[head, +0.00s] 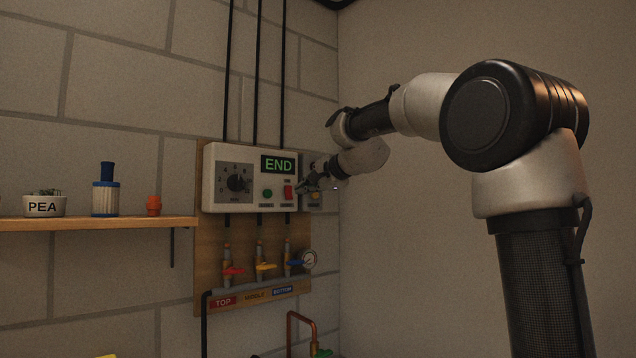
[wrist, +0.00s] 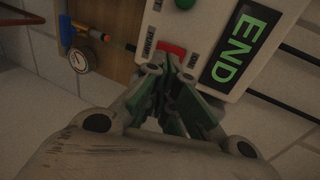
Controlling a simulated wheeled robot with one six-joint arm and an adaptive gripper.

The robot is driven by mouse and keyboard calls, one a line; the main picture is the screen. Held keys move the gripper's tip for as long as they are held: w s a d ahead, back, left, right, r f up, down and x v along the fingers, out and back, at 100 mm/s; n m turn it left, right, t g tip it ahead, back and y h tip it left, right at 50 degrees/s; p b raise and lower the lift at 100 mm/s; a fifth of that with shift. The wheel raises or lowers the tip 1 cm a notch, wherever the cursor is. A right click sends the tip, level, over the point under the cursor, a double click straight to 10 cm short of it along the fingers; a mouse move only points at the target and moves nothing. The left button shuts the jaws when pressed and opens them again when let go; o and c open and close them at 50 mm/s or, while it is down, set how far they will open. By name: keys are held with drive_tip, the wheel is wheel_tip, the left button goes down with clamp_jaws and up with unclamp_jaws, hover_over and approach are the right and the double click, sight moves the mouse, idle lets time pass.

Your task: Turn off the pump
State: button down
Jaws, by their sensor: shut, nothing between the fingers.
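A white control box (head: 222,193) on the wall has a dial (head: 236,183), a green-lit display reading END (head: 278,165), a round green button (head: 267,193) and a red switch (head: 288,192). In the wrist view the red switch (wrist: 172,48) lies just beyond my fingertips, and the green button (wrist: 185,4) is at the top edge. My gripper (head: 304,185) is shut and empty, at the right side of the box front. In the wrist view its fingertips (wrist: 172,66) partly cover the switch; I cannot tell whether they touch it.
Below the box, several valves with red, yellow and blue handles stand above a TOP, MIDDLE, BOTTOM label strip (head: 253,295). A pressure gauge (head: 308,260) is beside them. A wooden shelf (head: 100,223) at left holds a PEA pot (head: 43,206). Black tubes rise above the box.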

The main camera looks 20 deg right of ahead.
sight(292, 191)
drive_tip(key=x, duration=0.4)
drive_tip(key=shift+w+a, duration=0.1)
drive_tip(key=shift+w, duration=0.05)
drive_tip(key=shift+f, duration=0.1)
drive_tip(key=shift+w+a+f, duration=0.15)
drive_tip(key=shift+w+f, duration=0.15)
drive_tip(key=shift+w, duration=0.05)
drive_tip(key=shift+s+r, duration=0.1)
drive_tip(key=shift+r, duration=0.85)
